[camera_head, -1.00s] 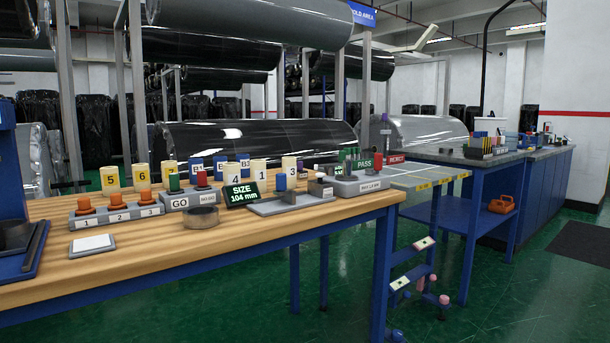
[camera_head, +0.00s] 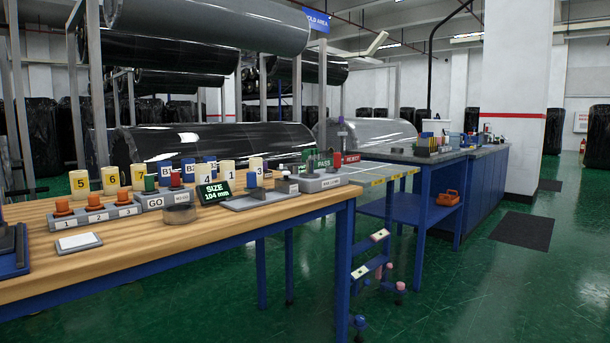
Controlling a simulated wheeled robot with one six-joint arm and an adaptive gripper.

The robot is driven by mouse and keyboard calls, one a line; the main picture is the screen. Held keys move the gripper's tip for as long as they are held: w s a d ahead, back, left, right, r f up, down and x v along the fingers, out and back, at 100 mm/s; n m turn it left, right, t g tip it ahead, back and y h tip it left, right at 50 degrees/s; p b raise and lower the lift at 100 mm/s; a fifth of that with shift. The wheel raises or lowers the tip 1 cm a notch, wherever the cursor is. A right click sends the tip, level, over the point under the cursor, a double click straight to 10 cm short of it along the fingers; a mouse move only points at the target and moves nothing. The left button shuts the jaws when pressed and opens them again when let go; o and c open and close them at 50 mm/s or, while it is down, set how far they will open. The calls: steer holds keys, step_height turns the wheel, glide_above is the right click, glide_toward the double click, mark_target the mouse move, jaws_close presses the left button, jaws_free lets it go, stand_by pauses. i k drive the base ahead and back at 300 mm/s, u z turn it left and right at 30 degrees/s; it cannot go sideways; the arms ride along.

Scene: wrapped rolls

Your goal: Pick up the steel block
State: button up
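A small grey block (camera_head: 286,186) stands at the right end of a flat grey fixture (camera_head: 248,202) on the wooden-topped workbench (camera_head: 205,237). It may be the steel block, but it is too small to be sure. A blue block (camera_head: 256,181) stands upright behind the same fixture. My gripper is not in view, so whether it is open or shut does not show.
The bench also holds a SIZE display (camera_head: 215,191), a round dark ring (camera_head: 180,214), orange buttons (camera_head: 95,199) and numbered yellow cylinders (camera_head: 110,180). A second blue bench (camera_head: 432,190) stands at right. Green floor (camera_head: 450,300) lies open in front.

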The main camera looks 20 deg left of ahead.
mark_target(268, 174)
steer(key=z, duration=0.1)
steer(key=i, duration=1.2)
steer(key=u, duration=0.7)
steer(key=i, duration=1)
steer(key=u, duration=0.9)
